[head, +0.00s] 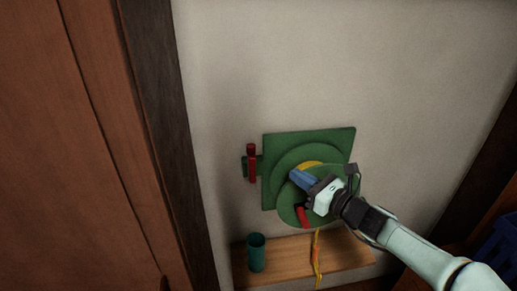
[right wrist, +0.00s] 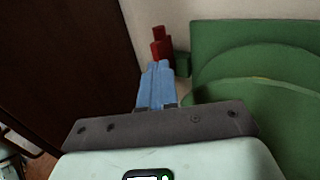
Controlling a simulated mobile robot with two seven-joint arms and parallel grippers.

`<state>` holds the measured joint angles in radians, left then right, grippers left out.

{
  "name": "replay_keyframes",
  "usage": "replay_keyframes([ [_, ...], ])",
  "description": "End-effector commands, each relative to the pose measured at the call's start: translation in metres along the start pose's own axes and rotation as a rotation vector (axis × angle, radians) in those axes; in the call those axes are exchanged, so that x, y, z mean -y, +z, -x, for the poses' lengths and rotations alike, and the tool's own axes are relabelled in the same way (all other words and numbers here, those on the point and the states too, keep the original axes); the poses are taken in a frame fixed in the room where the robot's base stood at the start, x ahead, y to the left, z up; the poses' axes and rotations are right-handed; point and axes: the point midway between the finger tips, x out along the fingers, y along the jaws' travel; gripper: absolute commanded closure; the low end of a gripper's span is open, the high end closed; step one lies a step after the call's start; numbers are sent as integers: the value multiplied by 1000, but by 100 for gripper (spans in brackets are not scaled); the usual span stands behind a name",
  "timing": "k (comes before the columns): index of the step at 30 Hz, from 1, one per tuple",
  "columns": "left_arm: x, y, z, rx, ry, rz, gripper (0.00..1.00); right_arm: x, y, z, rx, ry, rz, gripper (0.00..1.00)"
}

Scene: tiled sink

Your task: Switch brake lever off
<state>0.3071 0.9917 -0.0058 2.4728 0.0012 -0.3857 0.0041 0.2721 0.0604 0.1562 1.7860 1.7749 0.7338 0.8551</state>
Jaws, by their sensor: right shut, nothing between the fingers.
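A green brake unit (head: 309,147) is fixed to the wall, with a square back plate and round discs on it. A red upright lever (head: 251,164) stands out at its left side. A second red piece (head: 303,216) and a yellow part (head: 311,165) show on the round part. My right gripper (head: 294,175) is shut and empty, in front of the discs and to the right of the left red lever, apart from it. In the right wrist view its blue fingers (right wrist: 157,84) are together, with the red lever (right wrist: 160,44) beyond their tips. My arm hides part of the discs. My left gripper is not in view.
A wooden shelf (head: 292,255) below the unit holds a green cup (head: 256,253) and a yellow-orange strip (head: 316,258). A brown wooden panel (head: 75,150) stands at the left. A blue crate (head: 500,245) is at the right edge. The wall above is bare.

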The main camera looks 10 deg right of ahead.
Motion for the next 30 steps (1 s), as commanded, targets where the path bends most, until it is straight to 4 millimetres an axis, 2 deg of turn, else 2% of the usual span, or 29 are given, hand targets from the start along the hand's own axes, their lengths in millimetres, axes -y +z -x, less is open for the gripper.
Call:
replay_keyframes([
  [9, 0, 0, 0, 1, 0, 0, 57, 0, 0, -1, 0, 0, 1, 100],
  [14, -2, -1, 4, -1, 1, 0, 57, 0, 0, -14, -1, 1, 2, 100],
  [30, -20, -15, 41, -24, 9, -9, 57, 0, 3, -120, 0, 2, 1, 100],
])
